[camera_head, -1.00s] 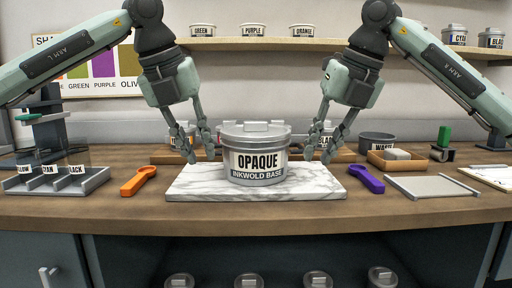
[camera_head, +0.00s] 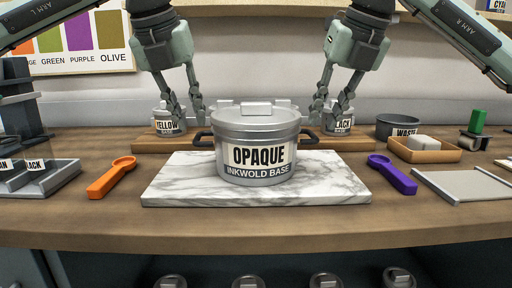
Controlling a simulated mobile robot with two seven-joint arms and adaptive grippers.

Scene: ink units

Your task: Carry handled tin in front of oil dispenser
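The handled tin (camera_head: 256,173) is a grey lidded pot labelled "OPAQUE INKWOLD BASE". It stands upright on a white marble slab (camera_head: 175,191). Its dark side handles, the left (camera_head: 203,138) and the right (camera_head: 310,136), show clear of my fingers. My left gripper (camera_head: 187,112) hangs above and behind the left handle, with its fingers apart and empty. My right gripper (camera_head: 331,109) hangs likewise by the right handle, fingers apart and empty. I cannot make out an oil dispenser in this view.
An orange tool (camera_head: 111,178) lies left of the slab and a purple one (camera_head: 392,175) right of it. Behind stand a yellow-labelled tin (camera_head: 167,125) and a black-labelled tin (camera_head: 343,126) on a wooden board (camera_head: 150,143). A wooden tray (camera_head: 424,156) and waste bowl (camera_head: 397,121) stand at right.

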